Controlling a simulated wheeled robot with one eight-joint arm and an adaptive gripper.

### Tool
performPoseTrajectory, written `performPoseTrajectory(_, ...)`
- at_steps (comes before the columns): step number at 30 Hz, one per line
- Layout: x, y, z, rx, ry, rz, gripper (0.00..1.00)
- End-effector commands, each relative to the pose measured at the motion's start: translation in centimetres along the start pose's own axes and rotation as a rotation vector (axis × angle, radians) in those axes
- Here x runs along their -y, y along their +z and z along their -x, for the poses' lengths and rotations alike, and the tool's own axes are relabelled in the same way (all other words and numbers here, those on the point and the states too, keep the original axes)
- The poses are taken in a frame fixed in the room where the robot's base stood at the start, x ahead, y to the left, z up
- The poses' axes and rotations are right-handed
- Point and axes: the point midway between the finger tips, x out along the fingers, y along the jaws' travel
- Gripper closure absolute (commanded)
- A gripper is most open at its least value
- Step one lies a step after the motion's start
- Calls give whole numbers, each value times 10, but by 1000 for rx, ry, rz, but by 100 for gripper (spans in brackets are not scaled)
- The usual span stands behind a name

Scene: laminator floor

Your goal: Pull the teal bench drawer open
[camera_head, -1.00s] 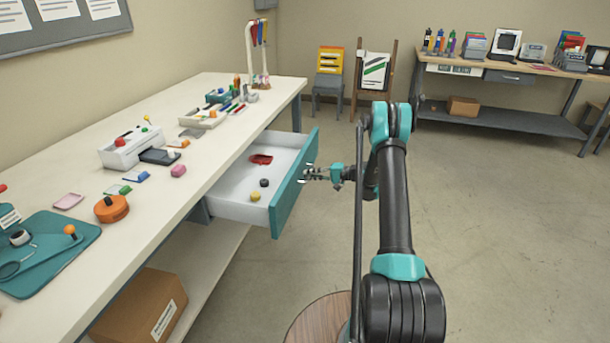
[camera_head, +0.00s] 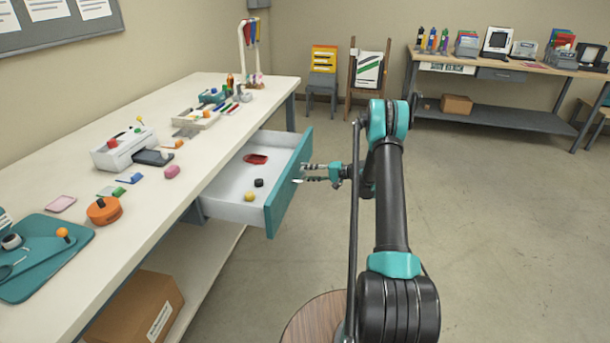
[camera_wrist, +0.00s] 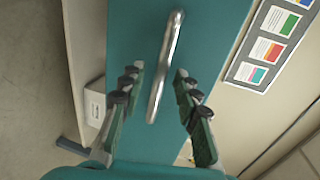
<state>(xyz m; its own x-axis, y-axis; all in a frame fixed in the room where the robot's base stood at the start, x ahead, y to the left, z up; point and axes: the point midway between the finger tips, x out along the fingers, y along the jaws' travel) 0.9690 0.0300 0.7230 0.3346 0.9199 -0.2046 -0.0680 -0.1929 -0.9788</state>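The teal bench drawer (camera_head: 289,186) stands pulled out from the white bench in the head view, its white inside showing. It holds a red tray-like item (camera_head: 256,159), a black piece (camera_head: 259,183) and a yellow piece (camera_head: 250,197). My gripper (camera_head: 302,173) is at the outer side of the teal front. In the wrist view, the metal bar handle (camera_wrist: 165,70) runs up the teal front, between my two spread fingers (camera_wrist: 158,75). A gap shows on both sides of the handle, so the gripper is open and not clamped on it.
The floor (camera_head: 480,220) to the right is clear.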

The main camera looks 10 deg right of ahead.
Motion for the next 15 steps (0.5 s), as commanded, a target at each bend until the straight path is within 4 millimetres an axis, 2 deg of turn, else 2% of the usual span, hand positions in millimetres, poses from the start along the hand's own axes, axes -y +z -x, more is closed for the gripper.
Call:
performPoseTrajectory(9, 0, -1, 65, -3, 0, -1, 68)
performPoseTrajectory(15, 0, 0, 94, -1, 0, 0, 68)
